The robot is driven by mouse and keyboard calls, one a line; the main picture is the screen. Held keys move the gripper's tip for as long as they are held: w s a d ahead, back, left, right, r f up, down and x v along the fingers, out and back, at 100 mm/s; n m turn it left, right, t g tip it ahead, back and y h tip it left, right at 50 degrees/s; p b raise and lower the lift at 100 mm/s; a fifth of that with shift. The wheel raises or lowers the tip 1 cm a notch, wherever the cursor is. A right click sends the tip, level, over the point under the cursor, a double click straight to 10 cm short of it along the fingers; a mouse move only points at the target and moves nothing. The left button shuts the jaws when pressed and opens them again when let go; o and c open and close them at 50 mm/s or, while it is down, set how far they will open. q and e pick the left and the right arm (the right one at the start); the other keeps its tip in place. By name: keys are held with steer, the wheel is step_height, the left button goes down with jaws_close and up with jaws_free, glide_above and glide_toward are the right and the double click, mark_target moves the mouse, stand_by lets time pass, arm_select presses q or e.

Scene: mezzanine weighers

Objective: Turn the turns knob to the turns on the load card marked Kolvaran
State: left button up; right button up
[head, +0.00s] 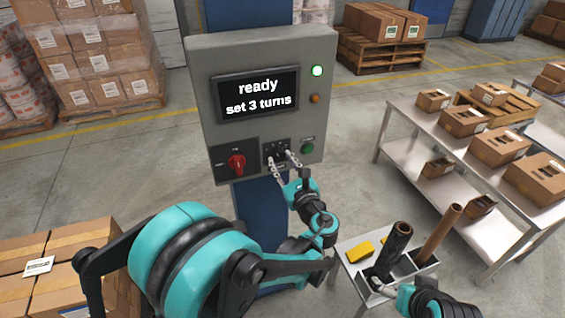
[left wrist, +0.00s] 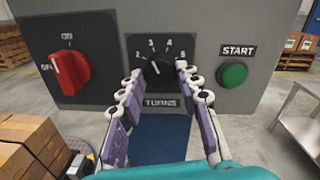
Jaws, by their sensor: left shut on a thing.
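The turns knob (left wrist: 158,68) is a small black knob above the label TURNS, with numbers arched over it. A pale mark on it points up, near the 3; its exact setting is hard to tell. My left gripper (left wrist: 162,78) is shut on the knob, its fingers on either side; in the head view the gripper (head: 281,158) largely hides the knob. The screen (head: 258,93) reads "ready" and "set 3 turns". My right gripper (head: 377,287) is low, by the small stand; its jaw state is unclear. No card reading Kolvaran is legible.
A red switch (left wrist: 70,70) sits left of the knob, a green START button (left wrist: 233,74) right of it. A white card (head: 39,266) lies on cartons at left. A stand (head: 346,247) holds tubes and a yellow block. A steel table (head: 408,117) bears boxes.

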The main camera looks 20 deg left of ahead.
arm_select(q)
steer(key=n, duration=0.3)
steer(key=shift+n, duration=2.1)
steer(key=o, duration=1.2)
steer(key=shift+c, duration=0.2)
steer(key=v, duration=1.2)
steer(key=shift+r, duration=0.25)
